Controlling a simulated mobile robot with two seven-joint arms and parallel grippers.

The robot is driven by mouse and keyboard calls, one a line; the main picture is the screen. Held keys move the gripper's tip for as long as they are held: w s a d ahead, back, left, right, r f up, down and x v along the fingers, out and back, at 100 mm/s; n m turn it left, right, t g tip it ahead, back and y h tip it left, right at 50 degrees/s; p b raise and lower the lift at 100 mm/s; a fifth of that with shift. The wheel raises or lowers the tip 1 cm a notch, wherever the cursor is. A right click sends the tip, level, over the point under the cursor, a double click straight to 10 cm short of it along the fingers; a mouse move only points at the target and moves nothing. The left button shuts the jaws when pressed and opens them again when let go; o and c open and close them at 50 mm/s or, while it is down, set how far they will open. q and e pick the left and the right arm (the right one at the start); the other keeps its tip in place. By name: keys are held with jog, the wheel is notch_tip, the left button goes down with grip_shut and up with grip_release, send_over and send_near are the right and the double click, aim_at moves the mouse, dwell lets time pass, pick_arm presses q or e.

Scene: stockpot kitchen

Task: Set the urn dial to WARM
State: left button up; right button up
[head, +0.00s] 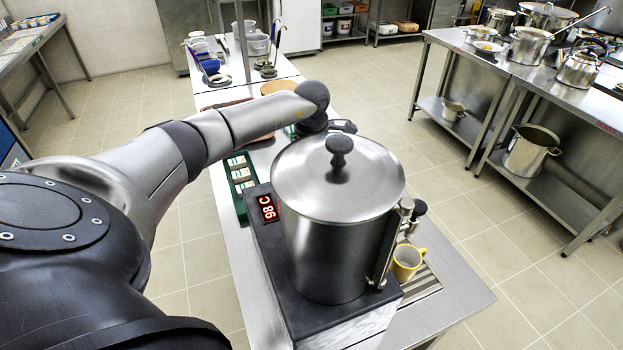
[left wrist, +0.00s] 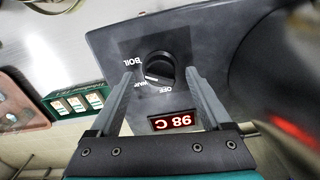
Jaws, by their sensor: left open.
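The urn (head: 335,235) is a steel pot with a lid, on a dark base (head: 262,235) with a red display (head: 267,208) reading 98 C. The display also shows in the left wrist view (left wrist: 171,122). There the black dial (left wrist: 158,68) sits on the dark panel, with the labels BOIL, WARM and OFF around it. A pale mark shows on the dial's lower part; I cannot tell exactly which label it points to. My left gripper (left wrist: 160,74) is open, its fingers on either side of the dial; contact is unclear. My right gripper is not in view.
A yellow mug (head: 407,262) stands on the drip grille beside the urn's tap (head: 410,212). A green box (head: 238,178) of small packets lies left of the base. Ladle stands are farther along the counter. Pots fill the steel table (head: 460,45) at right, across open floor.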

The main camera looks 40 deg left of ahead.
pick_arm(q)
jog(key=shift+f, duration=0.65)
grip_shut()
